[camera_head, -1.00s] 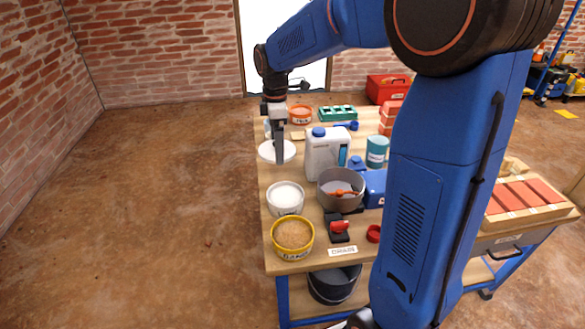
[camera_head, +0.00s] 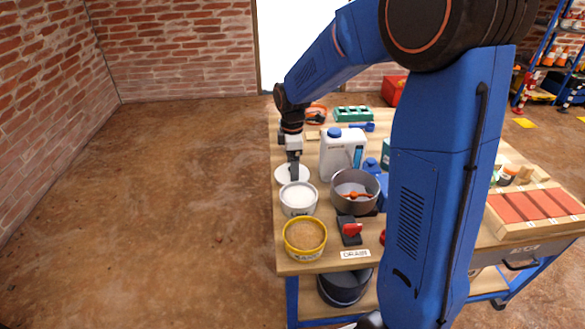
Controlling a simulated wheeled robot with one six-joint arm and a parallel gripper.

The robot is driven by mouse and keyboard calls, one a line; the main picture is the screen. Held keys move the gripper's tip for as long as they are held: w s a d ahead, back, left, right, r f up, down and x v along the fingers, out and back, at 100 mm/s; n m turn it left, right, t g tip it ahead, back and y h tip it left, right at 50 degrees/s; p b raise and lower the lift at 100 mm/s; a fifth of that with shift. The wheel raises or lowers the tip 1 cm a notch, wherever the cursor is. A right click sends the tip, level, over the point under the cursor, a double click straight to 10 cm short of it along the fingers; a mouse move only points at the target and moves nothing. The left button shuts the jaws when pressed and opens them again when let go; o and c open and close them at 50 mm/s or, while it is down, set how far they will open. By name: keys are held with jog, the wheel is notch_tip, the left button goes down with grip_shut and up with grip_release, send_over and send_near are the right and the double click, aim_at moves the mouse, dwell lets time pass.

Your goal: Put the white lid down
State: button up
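The white lid (camera_head: 283,175) is a flat round disc at the table's left edge, just behind the white-filled tub (camera_head: 298,198). My gripper (camera_head: 294,178) points down over the lid, its fingers overlapping the disc. It appears shut on the lid, which has moved with it. The fingertips are small, and I cannot tell whether the lid touches the tabletop or hangs just above it.
A yellow-rimmed tub of sand (camera_head: 305,236) stands at the front left. A grey pot (camera_head: 356,200) and a white jug with a blue cap (camera_head: 343,155) stand to the right. Beyond the table's left edge is bare floor.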

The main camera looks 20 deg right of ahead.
jog(key=o, duration=0.8)
jog(key=shift+f, duration=0.1)
notch_tip(320, 180, up, 12)
dwell(0.5)
